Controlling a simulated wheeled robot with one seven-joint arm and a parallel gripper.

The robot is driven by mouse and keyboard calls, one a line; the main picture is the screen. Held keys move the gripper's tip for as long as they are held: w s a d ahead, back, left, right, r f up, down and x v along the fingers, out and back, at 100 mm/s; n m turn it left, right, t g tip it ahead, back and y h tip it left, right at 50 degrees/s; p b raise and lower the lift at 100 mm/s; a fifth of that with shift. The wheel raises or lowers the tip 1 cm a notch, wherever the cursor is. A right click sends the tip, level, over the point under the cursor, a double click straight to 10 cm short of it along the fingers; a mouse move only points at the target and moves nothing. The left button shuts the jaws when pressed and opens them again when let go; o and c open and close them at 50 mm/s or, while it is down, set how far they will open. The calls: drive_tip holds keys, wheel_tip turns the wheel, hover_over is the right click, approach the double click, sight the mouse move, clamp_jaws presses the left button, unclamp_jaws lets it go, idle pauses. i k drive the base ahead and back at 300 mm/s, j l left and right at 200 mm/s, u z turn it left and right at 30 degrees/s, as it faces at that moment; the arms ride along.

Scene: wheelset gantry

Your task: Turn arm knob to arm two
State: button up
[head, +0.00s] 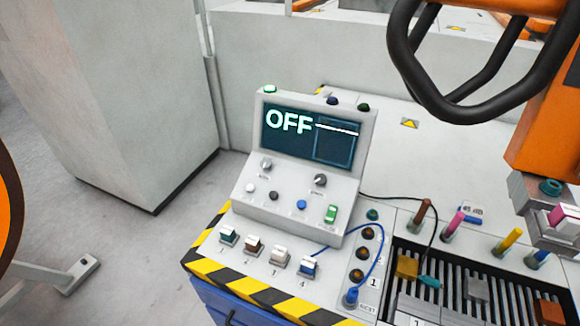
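A grey control box (299,221) stands on the bench with a tilted screen (312,137) that reads OFF in large letters. Two rotary knobs sit on its sloped face. The other is a dark knob (320,180) on the right, with a light mark on top. The small labels under both are too small to read, so I cannot tell which is the arm knob or where it points. Nothing touches either knob. I see no part I can identify as my gripper.
Coloured blocks (281,256) line the striped front edge (215,268). A blue cable (378,265) loops right of the box. A black loop handle (470,108) and an orange part (548,140) overhang the right side.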

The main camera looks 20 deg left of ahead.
sight(266, 164)
drive_tip(key=k+j, duration=0.1)
drive_tip(key=j, duration=0.3)
drive_tip(key=k+j, duration=0.15)
drive_tip(key=j, duration=0.2)
drive_tip(key=k+j, duration=0.1)
drive_tip(key=j, duration=0.3)
drive_tip(key=k+j, duration=0.15)
drive_tip(key=j, duration=0.25)
drive_tip(key=u, duration=0.05)
